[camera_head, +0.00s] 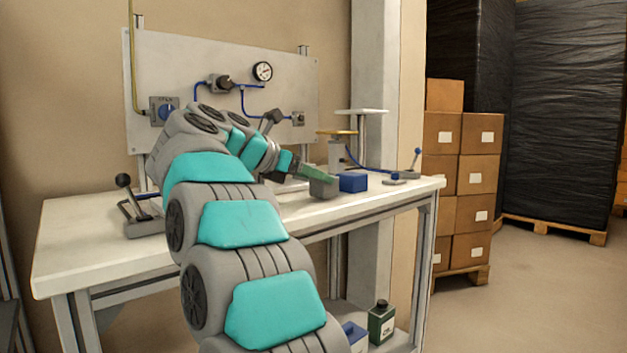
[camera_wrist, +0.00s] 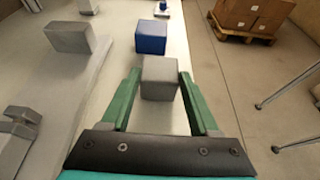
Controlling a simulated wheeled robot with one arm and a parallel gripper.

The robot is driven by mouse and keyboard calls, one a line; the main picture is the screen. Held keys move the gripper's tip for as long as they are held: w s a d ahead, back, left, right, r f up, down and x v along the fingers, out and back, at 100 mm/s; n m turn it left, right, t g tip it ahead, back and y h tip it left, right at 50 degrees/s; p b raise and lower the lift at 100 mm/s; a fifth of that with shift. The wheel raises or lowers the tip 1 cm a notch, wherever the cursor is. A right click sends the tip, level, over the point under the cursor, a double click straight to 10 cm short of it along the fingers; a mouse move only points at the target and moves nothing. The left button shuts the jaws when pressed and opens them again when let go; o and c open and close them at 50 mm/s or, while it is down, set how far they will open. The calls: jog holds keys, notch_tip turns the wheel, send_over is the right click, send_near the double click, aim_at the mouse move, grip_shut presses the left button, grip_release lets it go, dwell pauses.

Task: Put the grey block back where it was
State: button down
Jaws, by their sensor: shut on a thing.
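The grey block (camera_wrist: 159,78) is between the two green fingers of my gripper (camera_wrist: 160,88) in the wrist view, and the fingers are shut on it. In the head view the grey block (camera_head: 323,187) shows at the end of my gripper (camera_head: 316,174), over the front right part of the white workbench (camera_head: 90,250). I cannot tell whether its underside touches the bench top. A blue block (camera_head: 353,182) stands on the bench just to the right of it. In the wrist view the blue block (camera_wrist: 151,37) is beyond the grey block.
A lever fixture (camera_head: 140,210) is at the bench's left, and a small blue-knobbed lever (camera_head: 416,160) at its right end. The bench's front edge is close.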

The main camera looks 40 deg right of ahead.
jog(key=shift+f, duration=0.25)
jog(key=shift+f, duration=0.2)
jog(key=shift+c, duration=0.6)
grip_release()
jog(key=shift+r, duration=0.1)
jog(key=shift+r, duration=0.2)
jog(key=v, duration=1)
jog(key=shift+a, duration=0.25)
jog(key=shift+a+r, duration=0.25)
jog(key=shift+a, duration=0.4)
jog(key=shift+s, duration=0.1)
